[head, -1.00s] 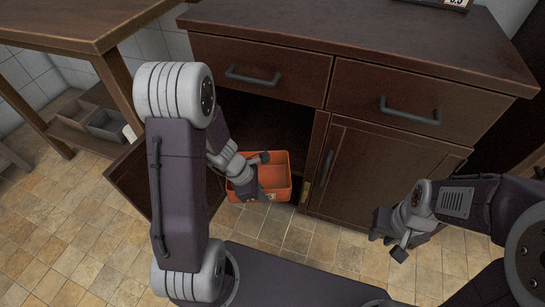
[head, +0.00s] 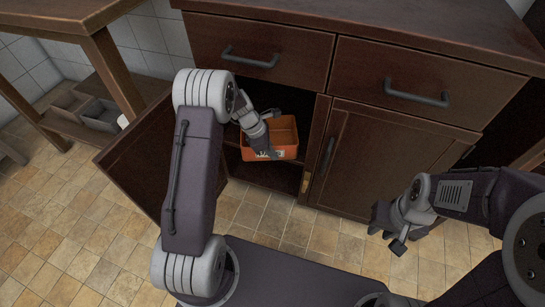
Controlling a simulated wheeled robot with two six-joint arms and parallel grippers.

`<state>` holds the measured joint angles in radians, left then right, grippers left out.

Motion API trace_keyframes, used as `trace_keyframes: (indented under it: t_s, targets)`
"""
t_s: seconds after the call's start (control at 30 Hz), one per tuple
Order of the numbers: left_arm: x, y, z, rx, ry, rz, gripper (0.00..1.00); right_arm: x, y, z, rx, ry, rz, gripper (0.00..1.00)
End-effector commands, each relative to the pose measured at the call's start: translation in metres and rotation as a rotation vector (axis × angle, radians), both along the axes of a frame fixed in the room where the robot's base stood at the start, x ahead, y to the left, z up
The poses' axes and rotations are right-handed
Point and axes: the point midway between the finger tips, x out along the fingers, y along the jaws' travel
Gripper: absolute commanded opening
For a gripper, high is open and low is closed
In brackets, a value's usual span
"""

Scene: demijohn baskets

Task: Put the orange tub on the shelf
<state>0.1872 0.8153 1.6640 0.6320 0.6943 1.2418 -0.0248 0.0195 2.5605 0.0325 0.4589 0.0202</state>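The orange tub (head: 285,136) is at the opening of the dark wooden cabinet, under the left drawer. It looks raised above the floor, with a shelf edge (head: 268,174) below it; I cannot tell whether it rests on the shelf. My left gripper (head: 268,150) is at the tub's left front side, with a finger over its wall, and appears to hold it. The inside of the tub looks empty. My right gripper (head: 388,232) is in front of the closed right cabinet door, away from the tub, with its fingers apart and empty.
The left cabinet door (head: 136,160) stands open, to the left of my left arm. The right cabinet door (head: 383,158) is shut. Drawers with dark handles are above. A wooden table (head: 60,14) with grey bins (head: 98,113) on a low shelf stands at left. Tiled floor is clear in front.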

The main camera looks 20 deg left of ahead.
Motion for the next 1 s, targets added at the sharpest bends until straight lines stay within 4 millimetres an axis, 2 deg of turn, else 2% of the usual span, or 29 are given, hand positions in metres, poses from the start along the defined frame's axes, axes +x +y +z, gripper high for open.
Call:
trace_keyframes:
  t_s: [0.27,0.3,0.37,0.7,0.87,1.0]
  targets:
    - [0.000,0.000,-0.001,0.000,0.000,0.001,0.00,0.000,0.000,0.002,0.000,-0.001,0.000,0.25]
    - [0.000,0.000,-0.001,0.000,0.000,0.001,0.12,0.000,0.000,0.003,0.000,-0.001,0.000,0.25]
    - [0.000,0.000,0.000,0.000,0.000,0.001,0.25,0.000,0.000,0.003,0.000,-0.001,0.000,0.25]
    - [0.000,0.000,0.002,0.000,0.000,0.000,0.25,0.000,0.000,0.003,0.000,-0.001,0.000,0.25]
    - [-0.002,0.006,0.023,-0.001,-0.001,0.003,0.25,0.000,0.000,0.019,0.000,-0.001,0.000,0.25]
    - [-0.006,0.016,0.052,0.000,-0.002,0.003,0.25,0.000,0.000,0.039,0.000,-0.001,0.000,0.25]
